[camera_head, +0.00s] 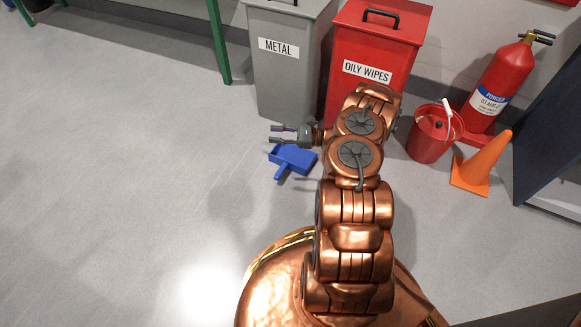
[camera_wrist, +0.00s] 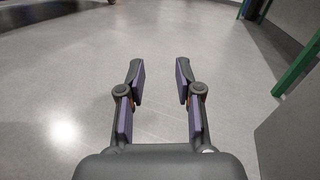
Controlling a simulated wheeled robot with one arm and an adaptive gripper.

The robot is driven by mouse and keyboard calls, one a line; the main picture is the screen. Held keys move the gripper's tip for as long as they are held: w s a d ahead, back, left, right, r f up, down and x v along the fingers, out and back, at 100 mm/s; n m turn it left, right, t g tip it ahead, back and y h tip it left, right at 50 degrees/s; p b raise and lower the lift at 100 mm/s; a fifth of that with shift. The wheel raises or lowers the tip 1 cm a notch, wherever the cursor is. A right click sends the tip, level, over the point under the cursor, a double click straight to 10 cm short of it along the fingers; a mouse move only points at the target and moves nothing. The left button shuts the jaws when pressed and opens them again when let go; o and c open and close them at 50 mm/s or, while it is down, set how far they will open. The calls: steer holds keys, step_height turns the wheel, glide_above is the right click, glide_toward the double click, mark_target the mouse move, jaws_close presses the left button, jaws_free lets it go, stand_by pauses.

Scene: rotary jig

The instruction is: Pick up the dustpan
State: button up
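The blue dustpan (camera_head: 294,159) lies on the floor in front of the grey and red bins in the head view, its short handle pointing to the lower left. My gripper (camera_head: 273,134) is just above and behind it in that view, pointing left, and its wrist is close to the pan's upper edge. I cannot tell the height between them. In the wrist view my gripper (camera_wrist: 159,82) has its two fingers apart with only floor between them. The dustpan does not show in the wrist view.
A grey METAL bin (camera_head: 282,75) and a red OILY WIPES bin (camera_head: 370,62) stand behind. A red bucket (camera_head: 430,138), fire extinguisher (camera_head: 497,85) and orange cone (camera_head: 482,165) are to the right. A green table leg (camera_head: 218,40) is at upper left. The left floor is clear.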

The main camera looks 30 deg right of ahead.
steer(key=s+d+f+m+t+h+b, duration=0.1)
steer(key=s+d+f+m+b, duration=0.1)
steer(key=f, duration=0.5)
steer(key=s+d+f+m+t+h+b, duration=0.1)
steer(key=s+d+f+m+h+b, duration=0.1)
steer(key=d+f, duration=0.3)
steer(key=s+d+f+m+t+h+b, duration=0.2)
steer(key=s+d+f+b, duration=0.1)
steer(key=f, duration=0.8)
steer(key=shift+s+d, duration=0.5)
steer(key=shift+d, duration=0.05)
steer(key=shift+w+f+h, duration=0.1)
steer(key=shift+f+h, duration=0.05)
steer(key=shift+h, duration=0.25)
steer(key=shift+b+x, duration=0.45)
steer(key=shift+x, duration=3.25)
jaws_close()
